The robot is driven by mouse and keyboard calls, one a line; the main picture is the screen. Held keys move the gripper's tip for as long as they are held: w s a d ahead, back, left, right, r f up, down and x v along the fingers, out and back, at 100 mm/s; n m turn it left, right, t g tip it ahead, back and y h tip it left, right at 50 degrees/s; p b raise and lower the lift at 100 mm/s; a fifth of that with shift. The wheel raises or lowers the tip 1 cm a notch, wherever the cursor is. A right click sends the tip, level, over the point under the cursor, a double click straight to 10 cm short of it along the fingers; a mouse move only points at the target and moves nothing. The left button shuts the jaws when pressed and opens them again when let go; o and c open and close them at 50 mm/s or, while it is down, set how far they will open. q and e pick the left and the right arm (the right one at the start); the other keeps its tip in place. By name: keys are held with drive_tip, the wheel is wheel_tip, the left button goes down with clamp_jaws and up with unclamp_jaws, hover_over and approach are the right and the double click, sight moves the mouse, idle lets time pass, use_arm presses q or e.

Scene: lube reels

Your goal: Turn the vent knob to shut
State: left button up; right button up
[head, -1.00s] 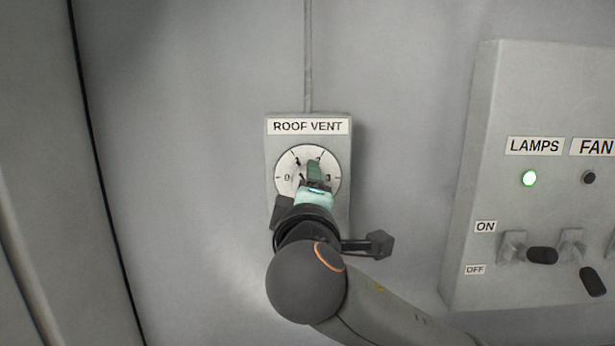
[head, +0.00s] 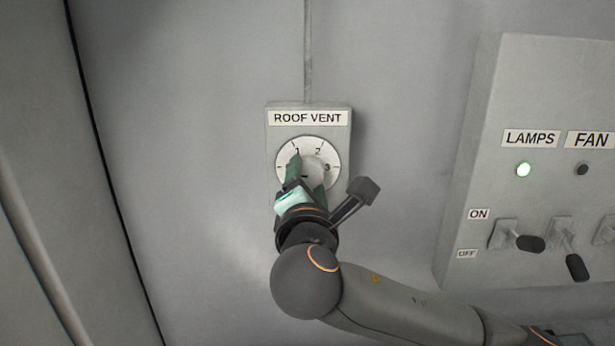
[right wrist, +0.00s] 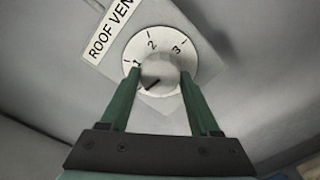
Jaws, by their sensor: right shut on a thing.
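The vent knob (right wrist: 162,74) is a round pale knob on a white dial marked 1, 2 and 3 in the right wrist view. Its dark pointer line points to the lower left, past the 1. The 0 mark is not visible there. In the head view the knob (head: 312,170) sits on the grey ROOF VENT box (head: 340,192), partly covered by my gripper. My right gripper (head: 307,176) is shut on the knob, with one green finger on each side of it. It also shows in the right wrist view (right wrist: 158,88). My left gripper is not in view.
A conduit (head: 308,60) runs up from the vent box. The wall around the box is bare.

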drive_tip(key=shift+n, duration=0.9)
drive_tip(key=shift+f, duration=0.1)
drive_tip(key=o, duration=1.4)
drive_tip(key=shift+c, duration=0.2)
drive_tip(key=s+b, duration=0.2)
drive_tip(key=s, duration=1)
drive_tip(key=shift+s, duration=0.3)
